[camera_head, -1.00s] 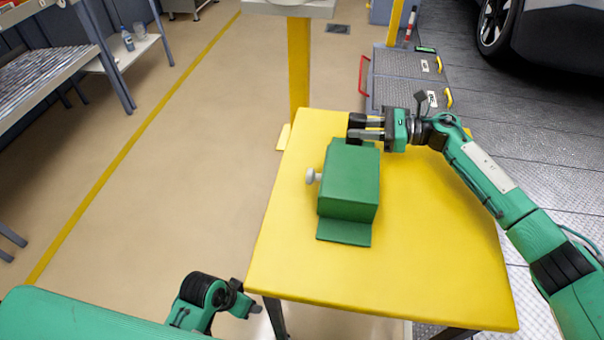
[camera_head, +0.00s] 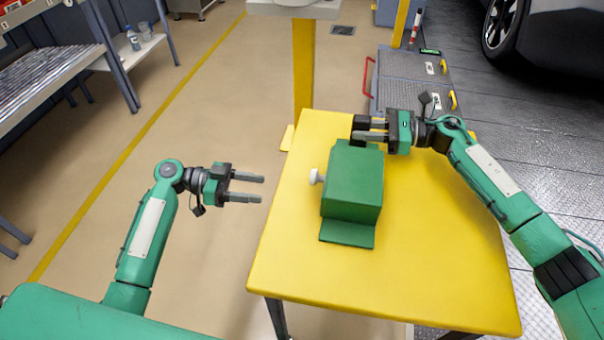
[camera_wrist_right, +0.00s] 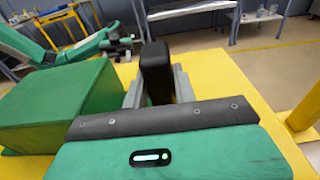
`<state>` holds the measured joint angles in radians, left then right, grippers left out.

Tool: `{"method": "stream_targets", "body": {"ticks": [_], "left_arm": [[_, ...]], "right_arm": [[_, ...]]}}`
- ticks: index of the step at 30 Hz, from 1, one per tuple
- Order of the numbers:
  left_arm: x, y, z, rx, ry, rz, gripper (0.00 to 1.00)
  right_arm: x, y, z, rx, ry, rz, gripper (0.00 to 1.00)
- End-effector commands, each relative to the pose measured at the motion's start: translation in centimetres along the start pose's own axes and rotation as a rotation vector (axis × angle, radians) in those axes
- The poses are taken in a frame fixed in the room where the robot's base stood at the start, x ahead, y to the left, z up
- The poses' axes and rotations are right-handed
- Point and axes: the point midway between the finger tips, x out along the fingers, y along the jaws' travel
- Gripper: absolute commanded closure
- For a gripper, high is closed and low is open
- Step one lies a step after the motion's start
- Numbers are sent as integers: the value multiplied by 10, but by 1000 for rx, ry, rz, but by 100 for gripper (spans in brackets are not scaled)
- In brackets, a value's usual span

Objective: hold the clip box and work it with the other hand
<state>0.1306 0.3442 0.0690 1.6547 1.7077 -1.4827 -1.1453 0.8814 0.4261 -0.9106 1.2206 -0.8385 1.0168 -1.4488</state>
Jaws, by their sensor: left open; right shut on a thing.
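The clip box (camera_head: 352,185) is a green block on a yellow table, with a flat green flange at its near end and a pale round knob (camera_head: 316,177) on its left side. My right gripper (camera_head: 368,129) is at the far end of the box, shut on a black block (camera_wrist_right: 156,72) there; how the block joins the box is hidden. The box also shows in the right wrist view (camera_wrist_right: 60,105), left of the fingers. My left gripper (camera_head: 250,187) is open and empty, left of the table edge, pointing at the knob with a gap between.
The yellow table (camera_head: 440,250) is clear to the right of and in front of the box. A yellow post (camera_head: 303,65) stands beyond the far edge. A shelf rack (camera_head: 60,65) is at the far left, and a car (camera_head: 550,35) is at the far right.

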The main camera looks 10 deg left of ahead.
Motion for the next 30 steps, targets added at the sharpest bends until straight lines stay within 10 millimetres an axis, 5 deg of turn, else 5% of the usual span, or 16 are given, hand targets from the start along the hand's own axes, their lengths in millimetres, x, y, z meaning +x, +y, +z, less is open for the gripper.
{"method": "stream_targets", "body": {"ticks": [3,9,14,30], "left_arm": [[-4,2,-38,93,83,84,46],[-7,12,-70,178,154,175,46],[5,16,-75,189,164,190,46],[98,35,-88,186,163,188,46]], "right_arm": [[0,0,-1,1,1,0,91],[0,0,-1,1,1,0,91],[0,0,-1,1,1,0,91],[0,0,-1,1,1,0,91]]}}
